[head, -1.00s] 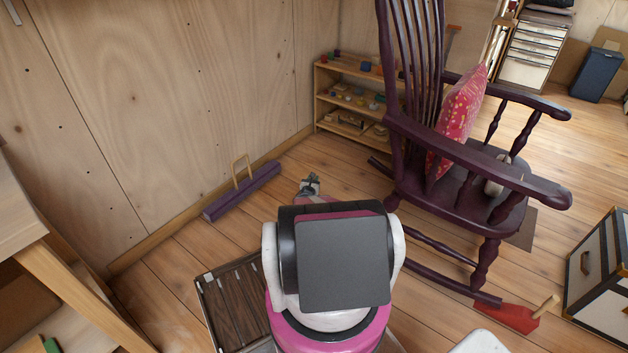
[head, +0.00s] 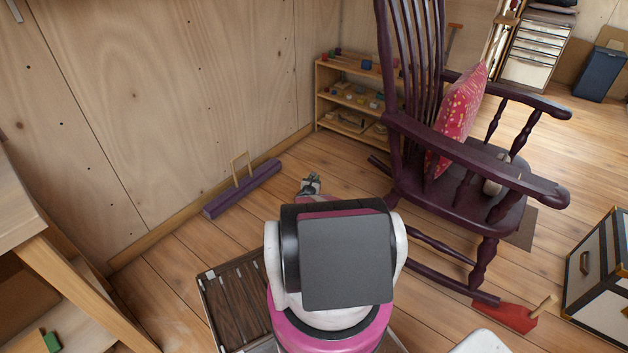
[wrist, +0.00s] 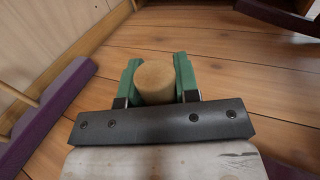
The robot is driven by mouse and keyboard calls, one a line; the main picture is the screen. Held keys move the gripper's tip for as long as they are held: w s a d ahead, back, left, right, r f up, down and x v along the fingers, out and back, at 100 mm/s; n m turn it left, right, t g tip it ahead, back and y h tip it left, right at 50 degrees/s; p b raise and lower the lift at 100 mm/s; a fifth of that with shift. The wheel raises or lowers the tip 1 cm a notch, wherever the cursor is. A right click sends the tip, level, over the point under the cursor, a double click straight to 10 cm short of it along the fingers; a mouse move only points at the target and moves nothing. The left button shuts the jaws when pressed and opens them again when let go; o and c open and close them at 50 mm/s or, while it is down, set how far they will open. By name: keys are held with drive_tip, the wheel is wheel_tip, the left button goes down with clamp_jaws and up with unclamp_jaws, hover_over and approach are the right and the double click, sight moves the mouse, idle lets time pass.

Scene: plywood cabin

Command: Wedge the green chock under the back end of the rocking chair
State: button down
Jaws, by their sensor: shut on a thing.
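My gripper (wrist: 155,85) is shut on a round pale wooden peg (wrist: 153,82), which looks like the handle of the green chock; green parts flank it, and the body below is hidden. In the head view my gripper (head: 310,184) is small and partly behind my arm, low over the floor, left of the rocking chair (head: 450,190). In the wrist view a dark rocker part (wrist: 280,15) shows at top right.
A red wedge with a wooden peg (head: 510,315) is at the rocker's front end. A low shelf (head: 318,95) stands behind, a slatted crate (head: 210,300) beside my arm. A small green block (head: 52,342) is lower left.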

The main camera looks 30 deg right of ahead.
drive_tip(key=shift+f, duration=0.1)
idle(0.5)
drive_tip(key=c, duration=0.8)
unclamp_jaws()
